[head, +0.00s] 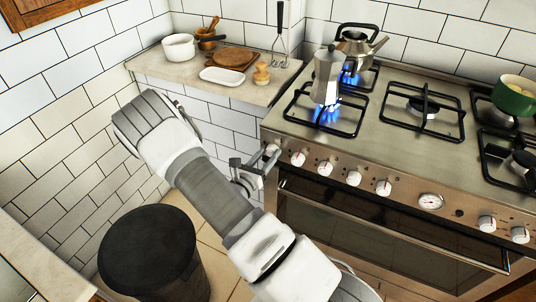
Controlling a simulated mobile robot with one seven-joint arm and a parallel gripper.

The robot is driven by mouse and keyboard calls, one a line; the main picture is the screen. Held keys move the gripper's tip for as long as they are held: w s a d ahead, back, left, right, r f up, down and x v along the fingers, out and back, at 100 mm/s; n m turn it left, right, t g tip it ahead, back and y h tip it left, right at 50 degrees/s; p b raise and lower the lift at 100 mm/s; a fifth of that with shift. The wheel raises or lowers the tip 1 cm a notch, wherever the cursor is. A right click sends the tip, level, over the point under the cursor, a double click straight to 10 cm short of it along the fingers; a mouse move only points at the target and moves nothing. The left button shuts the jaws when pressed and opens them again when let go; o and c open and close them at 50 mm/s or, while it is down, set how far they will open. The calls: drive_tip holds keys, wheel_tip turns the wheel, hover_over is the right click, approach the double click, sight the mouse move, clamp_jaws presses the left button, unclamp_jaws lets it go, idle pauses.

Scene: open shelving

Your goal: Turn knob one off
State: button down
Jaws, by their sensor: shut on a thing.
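A row of white knobs runs along the stove's (340,177) front panel. My arm reaches in from the lower middle, and my gripper (265,160) is at the leftmost knob (272,149), shut on it. The fingers partly cover that knob, so its turn angle cannot be told. The second knob (298,159) and the third knob (325,168) stand clear to the right. Blue flames burn under the moka pot (327,78) on the front left burner and under the kettle (357,46) on the back left burner.
A green pot (514,97) sits on the right side of the stove. The oven handle (390,229) runs below the knobs. A ledge at the left holds a white pot (179,47), boards and a white dish (222,75). A black bin (150,245) stands at lower left.

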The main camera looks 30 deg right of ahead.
drive_tip(key=m+b, duration=0.1)
drive_tip(key=m, duration=0.5)
drive_tip(key=shift+s+m+y+b, duration=0.1)
drive_tip(key=shift+m+y+b, duration=0.2)
drive_tip(key=shift+b, duration=0.05)
drive_tip(key=m+b, duration=0.1)
drive_tip(key=m, duration=0.2)
drive_tip(key=shift+d+f+b, duration=0.1)
drive_tip(key=shift+b, duration=0.3)
drive_tip(key=shift+s+m+y+b, duration=0.1)
drive_tip(key=shift+m+y+b, duration=0.2)
drive_tip(key=shift+m+b, duration=0.95)
drive_tip(key=shift+m, duration=0.35)
drive_tip(key=shift+c, duration=1.8)
unclamp_jaws()
drive_tip(key=shift+p, duration=0.3)
drive_tip(key=p+v, duration=0.2)
drive_tip(key=v, duration=1.5)
drive_tip(key=shift+s, duration=0.25)
